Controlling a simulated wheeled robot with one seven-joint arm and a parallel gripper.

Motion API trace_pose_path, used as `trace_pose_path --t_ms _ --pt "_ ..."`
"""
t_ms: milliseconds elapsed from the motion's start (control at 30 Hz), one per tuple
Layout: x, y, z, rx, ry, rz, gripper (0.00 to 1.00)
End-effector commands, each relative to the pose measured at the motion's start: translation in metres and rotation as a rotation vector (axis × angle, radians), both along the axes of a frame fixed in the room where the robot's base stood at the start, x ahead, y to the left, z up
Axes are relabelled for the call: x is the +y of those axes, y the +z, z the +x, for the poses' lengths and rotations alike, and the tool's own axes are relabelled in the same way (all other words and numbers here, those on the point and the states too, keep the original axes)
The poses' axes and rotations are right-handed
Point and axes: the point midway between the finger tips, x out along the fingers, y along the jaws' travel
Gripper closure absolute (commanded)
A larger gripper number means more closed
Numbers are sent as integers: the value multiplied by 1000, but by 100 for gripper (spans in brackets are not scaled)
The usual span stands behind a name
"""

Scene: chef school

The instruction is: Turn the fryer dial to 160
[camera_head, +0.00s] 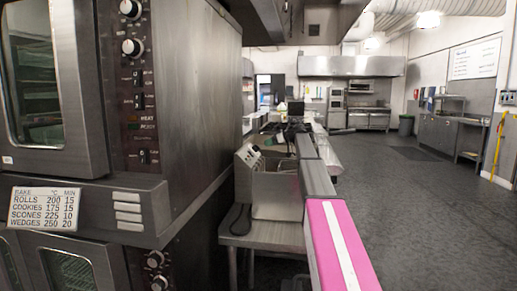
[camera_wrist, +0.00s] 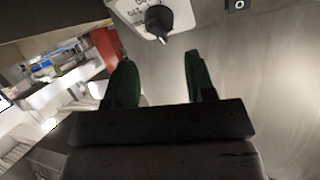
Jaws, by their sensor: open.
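In the wrist view, a black dial (camera_wrist: 157,20) sits on a pale plate with printed numbers, partly cut off by the top edge. The numbers appear rotated in the picture; one looks like 170, and the exact setting cannot be read. My gripper (camera_wrist: 158,62) is open, its two green fingers apart, with nothing between them. The dial lies just beyond the gap between the fingertips and looks untouched.
A large steel oven (camera_head: 185,85) with knobs fills the left of the head view. A bake chart (camera_head: 44,208) hangs on its front. The fryer's bench (camera_head: 265,236) is beside the oven. Open grey floor (camera_head: 400,200) lies to the right. A black switch (camera_wrist: 236,4) is near the dial.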

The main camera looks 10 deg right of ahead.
Motion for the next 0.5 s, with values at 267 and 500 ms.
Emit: trace_pose_path --t_ms 267,500 --pt "40 -19 23 2 1 0 50" --pt "58 -28 33 1 0 0 50"
